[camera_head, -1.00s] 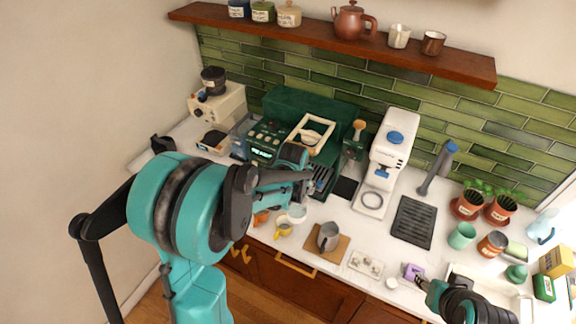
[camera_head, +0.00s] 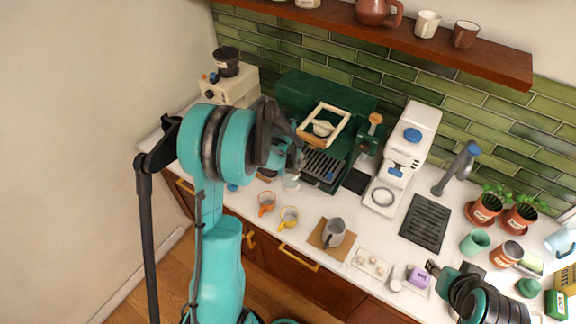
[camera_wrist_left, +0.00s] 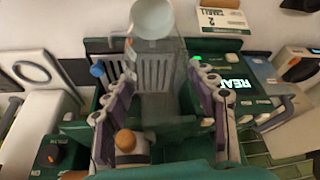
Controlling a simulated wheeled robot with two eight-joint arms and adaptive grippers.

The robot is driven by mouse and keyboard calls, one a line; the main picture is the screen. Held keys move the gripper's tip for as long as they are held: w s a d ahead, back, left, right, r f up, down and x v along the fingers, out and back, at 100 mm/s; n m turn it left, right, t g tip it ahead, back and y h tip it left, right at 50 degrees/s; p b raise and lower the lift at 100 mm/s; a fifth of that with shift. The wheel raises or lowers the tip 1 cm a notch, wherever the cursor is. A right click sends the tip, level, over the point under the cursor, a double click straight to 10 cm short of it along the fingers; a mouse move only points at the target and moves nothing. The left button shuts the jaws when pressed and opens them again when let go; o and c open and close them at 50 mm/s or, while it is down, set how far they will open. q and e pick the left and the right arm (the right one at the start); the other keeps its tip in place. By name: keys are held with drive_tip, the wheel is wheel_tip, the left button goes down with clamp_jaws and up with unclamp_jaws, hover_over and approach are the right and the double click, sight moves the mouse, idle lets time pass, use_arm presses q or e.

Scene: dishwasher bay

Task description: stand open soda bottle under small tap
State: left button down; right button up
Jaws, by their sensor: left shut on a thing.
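My left gripper (camera_wrist_left: 160,100) is shut on a clear, see-through object, most likely the soda bottle (camera_wrist_left: 163,68). It has a pale round end (camera_wrist_left: 152,18), also seen in the head view (camera_head: 290,183) below my wrist. The bottle is over or in front of the green machine's slatted drip tray (camera_head: 324,168); its clearance and exact tilt cannot be told. The green machine (camera_head: 310,88) shows a lit display (camera_wrist_left: 232,84) in the wrist view. No small tap can be made out for certain. My right gripper (camera_head: 432,267) is beside a purple item (camera_head: 418,276); its jaws are unclear.
A white machine (camera_head: 405,150) stands right of the green one. A "2 SMALL" card (camera_wrist_left: 222,19) shows in the wrist view.

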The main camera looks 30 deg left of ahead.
use_arm(q)
drive_tip(key=shift+w+a+f, duration=0.2)
drive_tip(key=shift+a+f, duration=0.35)
drive_tip(key=shift+a, duration=0.35)
drive_tip(key=shift+a+f, duration=0.1)
drive_tip(key=shift+f, duration=2)
drive_tip(key=shift+f, duration=0.1)
drive_tip(key=c, duration=0.5)
unclamp_jaws()
